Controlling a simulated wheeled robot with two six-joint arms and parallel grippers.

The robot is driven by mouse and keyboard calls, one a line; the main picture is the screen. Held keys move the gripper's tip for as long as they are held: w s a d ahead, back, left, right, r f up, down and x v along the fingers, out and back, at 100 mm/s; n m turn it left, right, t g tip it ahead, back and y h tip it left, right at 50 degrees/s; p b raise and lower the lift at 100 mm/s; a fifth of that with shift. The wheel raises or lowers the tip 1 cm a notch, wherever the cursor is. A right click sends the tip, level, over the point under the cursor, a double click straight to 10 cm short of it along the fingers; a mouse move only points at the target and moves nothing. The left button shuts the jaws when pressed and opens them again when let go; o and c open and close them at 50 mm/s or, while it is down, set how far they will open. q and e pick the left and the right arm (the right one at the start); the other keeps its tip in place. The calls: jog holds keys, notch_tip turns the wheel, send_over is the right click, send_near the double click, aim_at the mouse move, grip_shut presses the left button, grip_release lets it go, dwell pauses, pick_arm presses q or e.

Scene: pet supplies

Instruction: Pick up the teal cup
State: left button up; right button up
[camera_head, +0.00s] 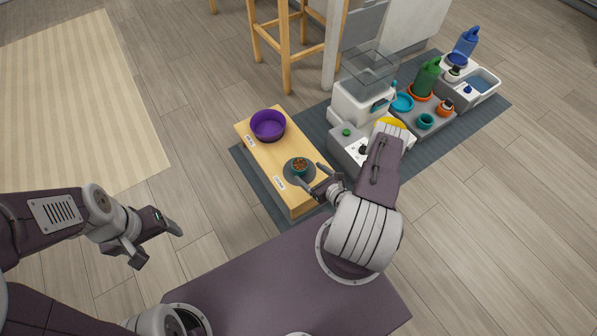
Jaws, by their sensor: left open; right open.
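A small teal cup (299,172) filled with brown pieces stands upright on a dark round mat (289,170) on the wooden stand. My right gripper (308,176) is open, close by the cup on its near right side. One finger is near the cup's front and the other to its right. I cannot tell whether either finger touches it. My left gripper (158,246) is open and empty above the floor at the lower left, far from the cup.
A purple bowl (268,128) stands on the far end of the wooden stand (262,160).

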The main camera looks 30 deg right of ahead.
aim_at(295, 162)
jog(key=shift+w+a+f+b, duration=0.2)
jog(key=shift+w+f+b, duration=0.2)
jog(key=shift+w+f, duration=0.3)
jog(key=shift+w, duration=0.4)
jog(key=shift+r, duration=0.1)
jog(key=b+x, duration=0.4)
jog(key=x, duration=0.1)
jog(key=shift+s+f, duration=0.15)
jog(key=shift+f, duration=0.15)
jog(key=shift+w+r, duration=0.1)
jog(key=shift+w, duration=0.15)
pick_arm(q)
notch_tip(295, 162, down, 6)
jog(key=shift+r, duration=0.1)
pick_arm(e)
jog(key=shift+r, duration=0.1)
